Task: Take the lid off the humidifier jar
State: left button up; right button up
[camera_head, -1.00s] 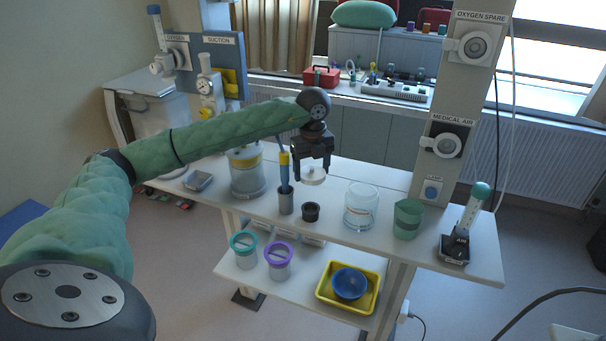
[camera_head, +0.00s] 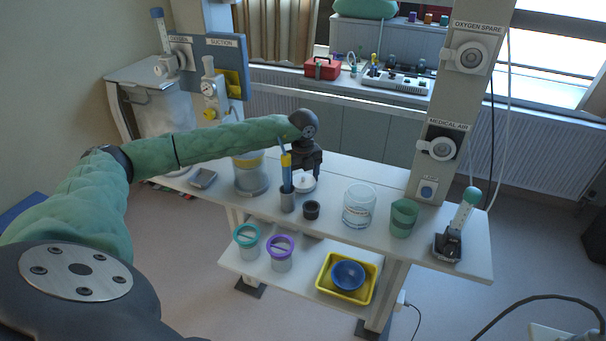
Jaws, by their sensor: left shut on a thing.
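The humidifier jar (camera_head: 359,207), a clear glass vessel, stands upright and open-topped on the white table, right of centre. Its lid (camera_head: 305,184), a small white disc with a knob, is apart from it, to its left. My left gripper (camera_head: 306,173) points down and is shut on the lid. The lid is low, at or just above the table top; I cannot tell whether it touches. The blue-and-yellow tool in the grey cup partly hides the gripper's left side. My right gripper is not in view.
A grey cup (camera_head: 287,200) with the upright tool and a small black cup (camera_head: 311,210) stand close in front of the lid. A larger clear canister (camera_head: 250,182) is to the left. A green cup (camera_head: 403,218) stands right of the jar. Table space behind the jar is clear.

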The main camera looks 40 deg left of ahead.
pick_arm(q)
jog(key=shift+f+b, duration=0.3)
jog(key=o, duration=1.1)
jog(key=shift+r, duration=0.1)
jog(key=shift+r, duration=0.1)
